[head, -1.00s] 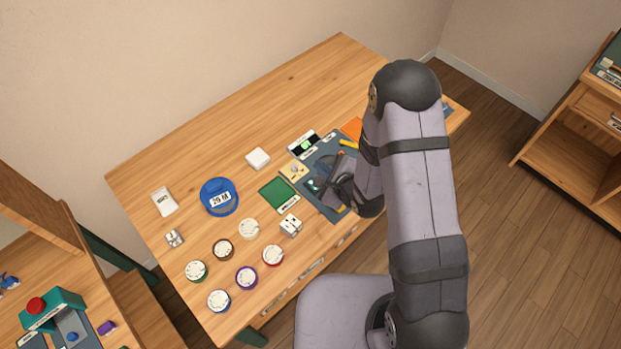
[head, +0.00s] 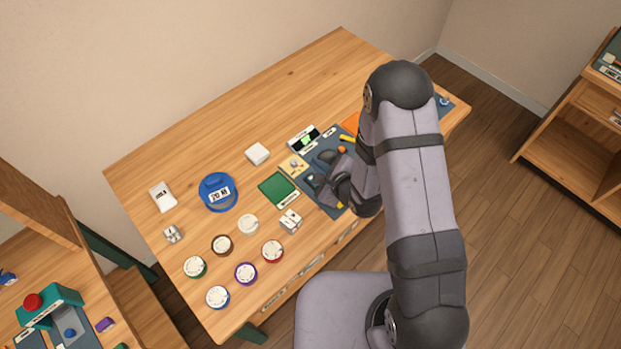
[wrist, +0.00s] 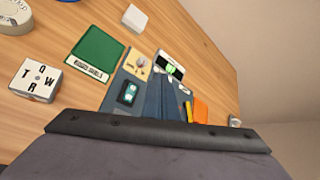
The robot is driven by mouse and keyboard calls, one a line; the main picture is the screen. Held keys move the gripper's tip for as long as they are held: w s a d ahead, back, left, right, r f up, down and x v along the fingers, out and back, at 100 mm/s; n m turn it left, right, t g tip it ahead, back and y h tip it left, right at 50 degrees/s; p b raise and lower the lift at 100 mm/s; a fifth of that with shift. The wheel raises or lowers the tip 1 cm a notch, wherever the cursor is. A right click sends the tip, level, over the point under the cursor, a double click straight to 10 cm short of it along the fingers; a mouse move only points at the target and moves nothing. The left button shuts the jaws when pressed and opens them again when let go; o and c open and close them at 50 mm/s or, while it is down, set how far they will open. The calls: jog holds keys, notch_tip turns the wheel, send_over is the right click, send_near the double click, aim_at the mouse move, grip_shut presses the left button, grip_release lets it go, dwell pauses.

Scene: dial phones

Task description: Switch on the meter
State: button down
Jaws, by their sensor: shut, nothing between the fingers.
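A small device with a black screen and a bright green mark (head: 304,138), which looks like the meter, stands at the back edge of a dark blue mat (head: 311,184). It also shows in the wrist view (wrist: 170,67). A dark plate with pale teal parts (wrist: 128,92) lies on the mat in the wrist view; I cannot tell if it is a switch. My gripper (head: 322,160) is shut and empty, low over the mat in front of the screen. My arm and gripper hide part of the mat.
A green pad (head: 277,189) and a beige plate (head: 293,166) lie left of my gripper. A white lettered cube (head: 291,220) and several round dials stand front left. The table's back is clear.

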jog(key=shift+w+a+f+b, duration=0.15)
jog(key=shift+f+b, duration=0.7)
jog(key=shift+f, duration=0.3)
jog(key=shift+w+a+f+b, duration=0.15)
jog(key=shift+f+b, duration=0.75)
jog(key=shift+f, duration=0.2)
jog(key=shift+w+a+f+b, duration=0.15)
jog(key=shift+f+b, duration=0.7)
jog(key=shift+f, duration=0.3)
jog(key=shift+f, duration=0.15)
jog(key=shift+w+a+f+b, duration=0.1)
jog(key=shift+f+b, duration=0.2)
jog(key=shift+b, duration=0.05)
jog(key=shift+f+b, duration=0.3)
jog(key=shift+f, duration=0.05)
jog(key=shift+r, duration=0.1)
jog(key=shift+r+p, duration=0.7)
jog(key=shift+r, duration=0.05)
jog(key=shift+r, duration=0.1)
jog(key=r+p, duration=0.4)
jog(key=shift+s+d+r, duration=0.35)
jog(key=shift+s+d, duration=0.05)
